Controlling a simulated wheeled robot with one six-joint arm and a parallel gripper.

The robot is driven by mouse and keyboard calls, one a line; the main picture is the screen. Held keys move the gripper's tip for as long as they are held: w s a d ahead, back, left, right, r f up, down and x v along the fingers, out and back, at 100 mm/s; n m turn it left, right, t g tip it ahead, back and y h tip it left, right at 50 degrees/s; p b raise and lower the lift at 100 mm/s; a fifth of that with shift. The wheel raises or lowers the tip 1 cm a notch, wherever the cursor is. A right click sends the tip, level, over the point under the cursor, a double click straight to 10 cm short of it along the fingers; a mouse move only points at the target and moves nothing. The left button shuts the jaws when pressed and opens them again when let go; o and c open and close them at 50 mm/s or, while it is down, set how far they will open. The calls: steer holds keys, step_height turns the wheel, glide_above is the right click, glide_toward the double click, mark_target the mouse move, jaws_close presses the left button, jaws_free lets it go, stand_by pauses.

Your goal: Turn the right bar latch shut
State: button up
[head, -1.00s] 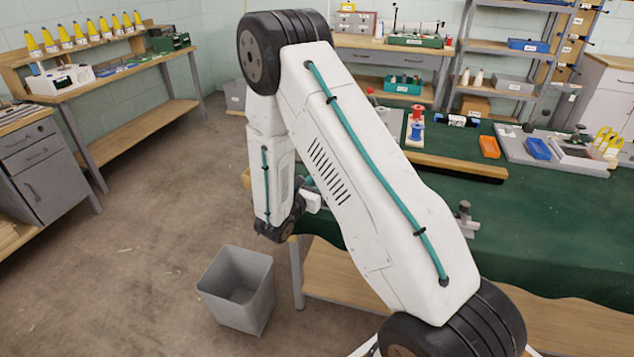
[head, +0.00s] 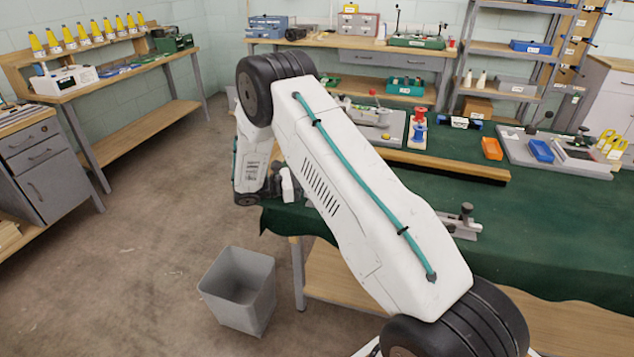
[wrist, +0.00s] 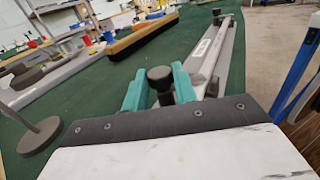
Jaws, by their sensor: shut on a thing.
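In the wrist view my gripper (wrist: 160,88) has its two teal fingers on either side of a black latch knob (wrist: 160,74), shut on it. The knob stands at the near end of a long pale bar (wrist: 208,50) along the table edge. A second black knob (wrist: 217,14) stands at the bar's far end. No label tells which is the right latch. In the head view my arm hides most of the bar; one knobbed end (head: 464,222) shows at its right. My fingers are hidden there. The latch's turned angle is hard to tell.
The green-covered table (head: 540,235) is mostly clear near the bar. A wooden beam (wrist: 140,34) and a grey disc on a post (wrist: 40,135) stand to the left in the wrist view. A grey bin (head: 238,290) stands on the floor.

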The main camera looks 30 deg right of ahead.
steer(key=shift+w+d+m+g+y, duration=0.1)
steer(key=shift+w+m+g+y, duration=0.05)
steer(key=shift+m+g+y, duration=0.8)
steer(key=shift+w+d+m+g+y, duration=0.15)
steer(key=shift+m+g+y, duration=0.35)
steer(key=shift+g, duration=0.75)
steer(key=shift+a+m, duration=0.1)
steer(key=shift+m, duration=0.25)
steer(key=o, duration=1)
steer(key=shift+c, duration=0.2)
